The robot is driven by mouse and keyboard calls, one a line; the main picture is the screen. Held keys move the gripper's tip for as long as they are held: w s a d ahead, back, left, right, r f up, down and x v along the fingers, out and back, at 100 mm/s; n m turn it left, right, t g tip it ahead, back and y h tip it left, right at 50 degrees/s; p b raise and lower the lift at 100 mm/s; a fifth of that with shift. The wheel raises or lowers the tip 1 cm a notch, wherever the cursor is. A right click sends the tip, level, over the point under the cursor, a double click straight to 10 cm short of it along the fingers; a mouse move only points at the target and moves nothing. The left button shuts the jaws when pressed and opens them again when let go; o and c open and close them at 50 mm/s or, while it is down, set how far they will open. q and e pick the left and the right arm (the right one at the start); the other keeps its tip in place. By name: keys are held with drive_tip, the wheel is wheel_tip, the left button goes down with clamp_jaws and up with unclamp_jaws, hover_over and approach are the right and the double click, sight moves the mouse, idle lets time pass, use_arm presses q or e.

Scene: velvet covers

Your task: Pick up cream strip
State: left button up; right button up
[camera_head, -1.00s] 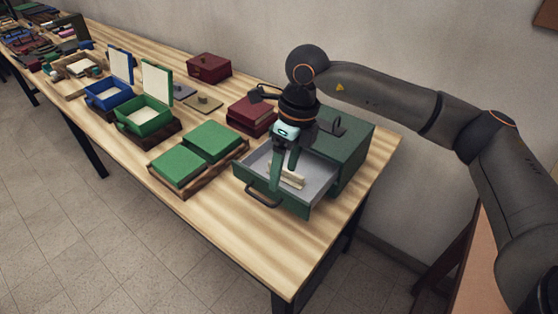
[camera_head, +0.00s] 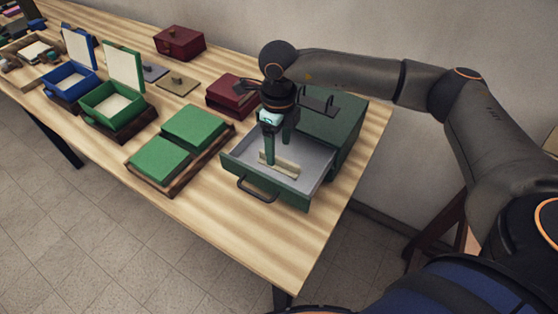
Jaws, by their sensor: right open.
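The cream strip (camera_head: 283,168) lies in the open drawer (camera_head: 311,187) of a dark green cabinet (camera_head: 335,130). It seems to be on the drawer floor; another cream piece may lie beside it, but I cannot tell. My right gripper (camera_head: 277,154) points down into the drawer with its fingers open. One finger is at the strip's near left part and the other is further back to the right. I cannot tell whether the fingers touch the strip. My left gripper is not in view.
Left of the drawer, two green covered boxes (camera_head: 193,128) sit in a brown tray (camera_head: 152,187). Behind are a dark red box (camera_head: 230,92), an open green box (camera_head: 112,103) and an open blue box (camera_head: 70,82). The table's front right (camera_head: 270,228) is bare.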

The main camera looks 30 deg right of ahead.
sight(279, 158)
drive_tip(key=shift+d+f+p, duration=0.1)
drive_tip(key=shift+f+p, duration=0.35)
drive_tip(key=shift+f, duration=1.95)
clamp_jaws()
